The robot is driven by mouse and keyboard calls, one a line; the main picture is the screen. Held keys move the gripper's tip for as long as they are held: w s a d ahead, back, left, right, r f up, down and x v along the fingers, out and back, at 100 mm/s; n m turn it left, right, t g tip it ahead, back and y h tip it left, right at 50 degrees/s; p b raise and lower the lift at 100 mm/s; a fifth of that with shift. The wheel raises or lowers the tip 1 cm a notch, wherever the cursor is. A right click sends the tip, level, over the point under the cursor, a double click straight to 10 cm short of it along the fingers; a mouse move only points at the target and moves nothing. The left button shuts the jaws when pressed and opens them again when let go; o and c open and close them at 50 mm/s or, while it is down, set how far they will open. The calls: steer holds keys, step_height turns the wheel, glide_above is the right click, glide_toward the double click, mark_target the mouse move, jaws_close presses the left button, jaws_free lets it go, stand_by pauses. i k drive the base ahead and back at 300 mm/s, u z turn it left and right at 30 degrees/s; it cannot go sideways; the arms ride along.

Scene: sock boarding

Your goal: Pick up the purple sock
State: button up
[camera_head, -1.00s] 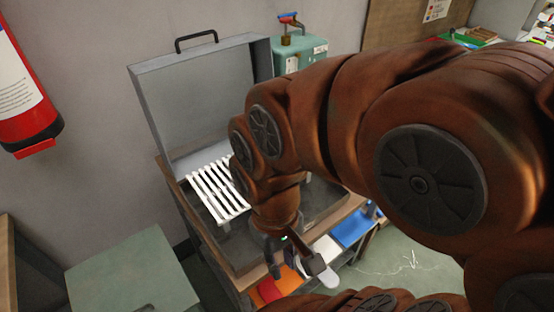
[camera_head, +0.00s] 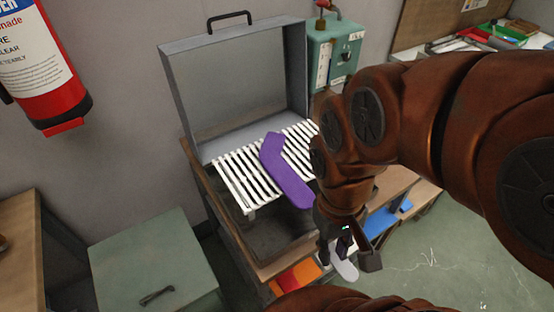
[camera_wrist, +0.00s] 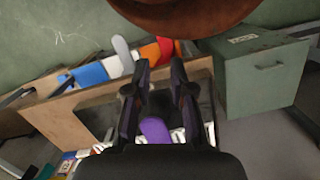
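The purple sock (camera_head: 285,175) lies bent across a white slatted rack (camera_head: 236,180) in front of the raised lid of a grey metal box. My gripper (camera_head: 350,262) hangs to the right of and in front of the sock, apart from it in the head view. Its two fingers are spread with nothing between their tips. In the wrist view my gripper (camera_wrist: 161,68) also shows open, and part of the purple sock (camera_wrist: 155,130) shows low between the fingers. The rest of the sock is hidden there by the gripper body.
The grey lid (camera_head: 235,85) stands upright behind the rack. A green machine (camera_head: 335,50) stands beside it. Orange and blue flat pieces lie on the lower shelf below my gripper. A green cabinet (camera_head: 150,265) stands at the left, and a fire extinguisher (camera_head: 48,70) hangs on the wall.

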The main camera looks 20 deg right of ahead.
mark_target(300, 195)
steer(key=u, duration=2.05)
steer(key=k, duration=1.55)
steer(key=u, duration=0.75)
